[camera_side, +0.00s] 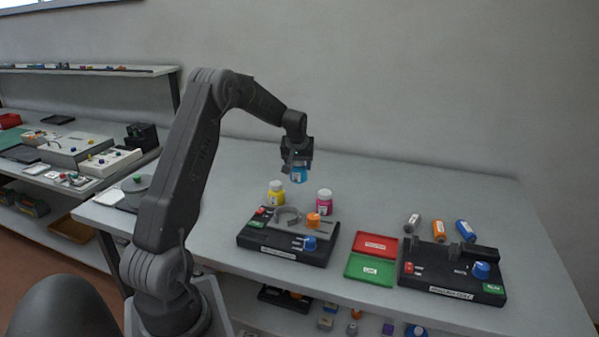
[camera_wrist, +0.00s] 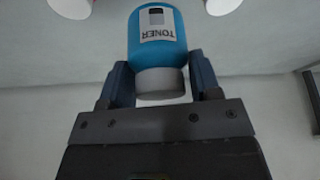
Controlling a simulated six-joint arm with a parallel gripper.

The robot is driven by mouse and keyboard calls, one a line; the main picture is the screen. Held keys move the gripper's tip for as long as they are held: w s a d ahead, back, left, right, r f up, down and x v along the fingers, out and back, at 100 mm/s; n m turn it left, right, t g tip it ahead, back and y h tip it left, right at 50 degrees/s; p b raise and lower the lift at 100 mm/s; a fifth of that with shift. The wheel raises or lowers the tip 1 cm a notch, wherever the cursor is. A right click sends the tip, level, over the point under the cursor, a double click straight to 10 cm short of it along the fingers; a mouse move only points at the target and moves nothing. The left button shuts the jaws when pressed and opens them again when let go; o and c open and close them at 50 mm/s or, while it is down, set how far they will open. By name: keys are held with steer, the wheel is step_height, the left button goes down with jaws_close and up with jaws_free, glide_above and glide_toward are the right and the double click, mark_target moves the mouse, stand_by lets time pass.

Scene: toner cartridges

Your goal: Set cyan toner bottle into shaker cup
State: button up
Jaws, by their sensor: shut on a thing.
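The cyan toner bottle (camera_wrist: 158,48) has a grey cap and a white label reading TONER. My gripper (camera_side: 299,168) is shut on it near the cap end, with a finger on each side in the wrist view (camera_wrist: 163,85). In the side view the cyan bottle (camera_side: 299,175) hangs in the air below the gripper, above the table. The grey ring-shaped shaker cup (camera_side: 287,216) sits on a black device (camera_side: 285,252) below the bottle. The cup looks empty, though its inside is only partly visible.
An orange knob (camera_side: 313,219) and a blue knob (camera_side: 309,244) rise beside the cup. Red (camera_side: 375,244) and green (camera_side: 369,269) trays and a second black device (camera_side: 452,283) lie to the right.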

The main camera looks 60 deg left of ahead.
steer(key=s+d+r, duration=0.2)
steer(key=s+d, duration=0.7)
steer(key=d, duration=0.1)
glide_above(286, 219)
steer(key=shift+w+f, duration=0.15)
steer(key=shift+f, duration=2.65)
steer(key=shift+f, duration=0.95)
steer(key=o, duration=1)
steer(key=shift+r, duration=0.1)
steer(key=shift+r, duration=2.3)
